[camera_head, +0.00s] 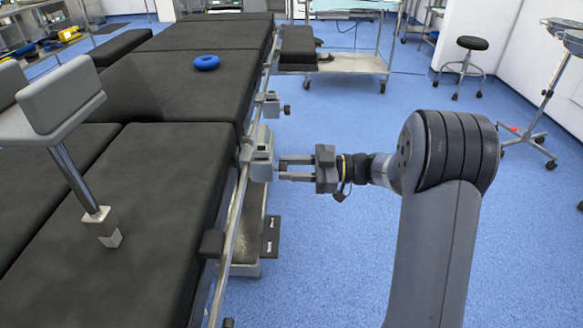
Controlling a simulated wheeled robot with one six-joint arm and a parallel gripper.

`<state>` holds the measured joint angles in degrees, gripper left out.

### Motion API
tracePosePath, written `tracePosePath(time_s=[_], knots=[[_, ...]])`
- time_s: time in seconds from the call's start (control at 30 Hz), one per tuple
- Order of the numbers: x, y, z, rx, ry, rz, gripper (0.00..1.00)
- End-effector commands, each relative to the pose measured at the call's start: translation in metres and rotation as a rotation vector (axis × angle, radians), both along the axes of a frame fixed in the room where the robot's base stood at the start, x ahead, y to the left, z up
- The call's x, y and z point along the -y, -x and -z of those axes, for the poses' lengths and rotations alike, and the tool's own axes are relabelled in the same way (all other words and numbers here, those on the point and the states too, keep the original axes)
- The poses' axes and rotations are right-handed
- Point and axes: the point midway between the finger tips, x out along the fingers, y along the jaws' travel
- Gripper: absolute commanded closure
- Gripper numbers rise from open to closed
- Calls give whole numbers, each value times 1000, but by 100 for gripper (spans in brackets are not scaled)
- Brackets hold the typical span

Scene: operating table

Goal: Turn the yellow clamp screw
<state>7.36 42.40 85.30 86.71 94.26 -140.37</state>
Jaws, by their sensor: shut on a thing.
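A grey metal clamp (261,158) sits on the side rail of the operating table (150,190), near the middle of the view. My gripper (282,168) reaches in from the right, level with the clamp. Its two fingers lie one above the other, with a gap between them, and their tips meet the clamp's outer face. The fingers are shut on the clamp screw. The screw is hidden between the tips, and I cannot make out its yellow colour or its turn angle.
A second clamp (270,104) sits farther along the side rail (233,222). A grey padded support (60,95) on a metal post stands at the left. A blue ring (206,63) lies on the table.

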Motion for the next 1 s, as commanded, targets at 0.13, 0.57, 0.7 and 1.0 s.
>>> tracePosePath(time_s=[0.13,0.57,0.7,1.0], knots=[[0,0,0,-30,-1,0,92],[0,-1,1,-330,-11,0,92],[0,-1,0,-465,-16,0,92],[0,-2,-1,-751,-26,-1,92]])
